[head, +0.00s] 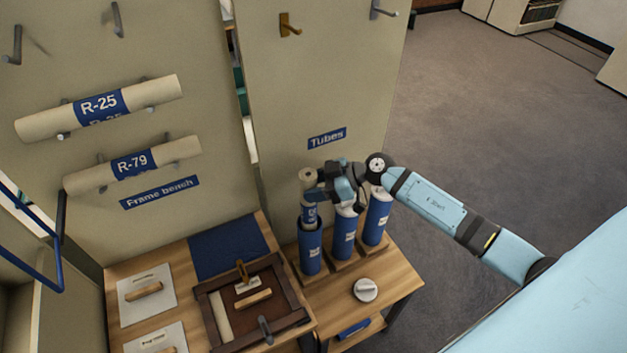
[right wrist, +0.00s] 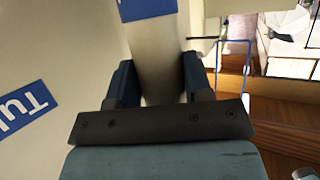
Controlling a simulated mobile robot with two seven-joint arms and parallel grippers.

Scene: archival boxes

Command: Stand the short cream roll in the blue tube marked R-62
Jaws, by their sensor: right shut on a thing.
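The short cream roll (head: 308,177) with a blue band stands upright above the leftmost blue tube (head: 311,254). Its lower end meets the tube's mouth; I cannot tell how far inside it is. My right gripper (head: 313,189) is shut on the roll's upper part. In the right wrist view the cream roll (right wrist: 162,62) lies between the two fingers (right wrist: 160,82). Two more blue tubes, a middle one (head: 344,236) and a right one (head: 376,220), stand beside it. The tube markings are too small to read. My left gripper is not in view.
The tubes stand on wooden bases on a small table (head: 395,283), with a round whitish lid (head: 365,289) in front. A wooden frame (head: 208,312) lies on the bench at left. Rolls R-25 (head: 150,92) and R-79 (head: 180,154) rest on wall pegs. A panel marked Tubes (head: 327,138) rises behind.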

